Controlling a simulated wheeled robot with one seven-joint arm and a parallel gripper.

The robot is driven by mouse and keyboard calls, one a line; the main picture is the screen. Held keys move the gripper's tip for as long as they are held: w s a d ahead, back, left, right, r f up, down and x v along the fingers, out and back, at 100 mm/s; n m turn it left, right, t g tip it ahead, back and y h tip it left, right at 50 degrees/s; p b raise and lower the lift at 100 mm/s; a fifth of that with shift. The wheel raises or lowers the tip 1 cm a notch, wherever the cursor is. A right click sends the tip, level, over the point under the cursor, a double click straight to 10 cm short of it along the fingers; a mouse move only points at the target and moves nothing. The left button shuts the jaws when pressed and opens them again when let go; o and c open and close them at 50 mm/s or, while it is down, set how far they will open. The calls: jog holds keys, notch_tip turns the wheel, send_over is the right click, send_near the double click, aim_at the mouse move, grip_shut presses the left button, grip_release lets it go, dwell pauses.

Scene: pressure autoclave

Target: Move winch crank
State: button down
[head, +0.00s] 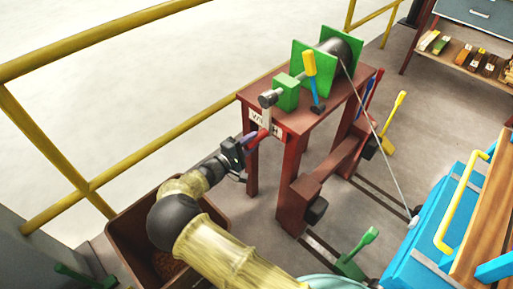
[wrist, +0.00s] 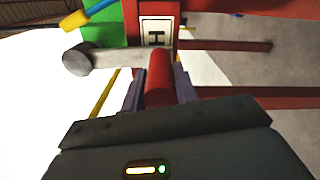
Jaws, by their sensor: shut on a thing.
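The winch stands on a dark red table (head: 340,105), with green side plates (head: 303,68) and a dark drum (head: 338,48) between them. Its crank has a grey arm (head: 265,114) hanging down from a round hub (head: 268,98), and a red handle (head: 258,136) at the lower end. In the wrist view, the grey crank arm (wrist: 115,58) runs from the hub at left to the red handle (wrist: 159,77). My gripper (head: 248,141) is shut on the red handle, one finger on each side in the wrist view (wrist: 159,92).
A yellow-handled lever (head: 310,66) stands beside the winch. A cable (head: 375,125) runs from the drum to a blue cart (head: 435,235). A yellow railing (head: 150,150) passes behind my arm, and a brown bin (head: 125,230) stands below it. A green pedal lever (head: 358,252) is on the floor.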

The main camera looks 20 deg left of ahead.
jog(key=shift+a+f, duration=0.2)
jog(key=shift+a, duration=0.2)
jog(key=c, duration=1.1)
grip_release()
jog(key=shift+s, duration=0.1)
jog(key=shift+r+m, duration=0.1)
jog(key=shift+m, duration=0.2)
jog(key=p+v, duration=0.1)
jog(key=v, duration=1.6)
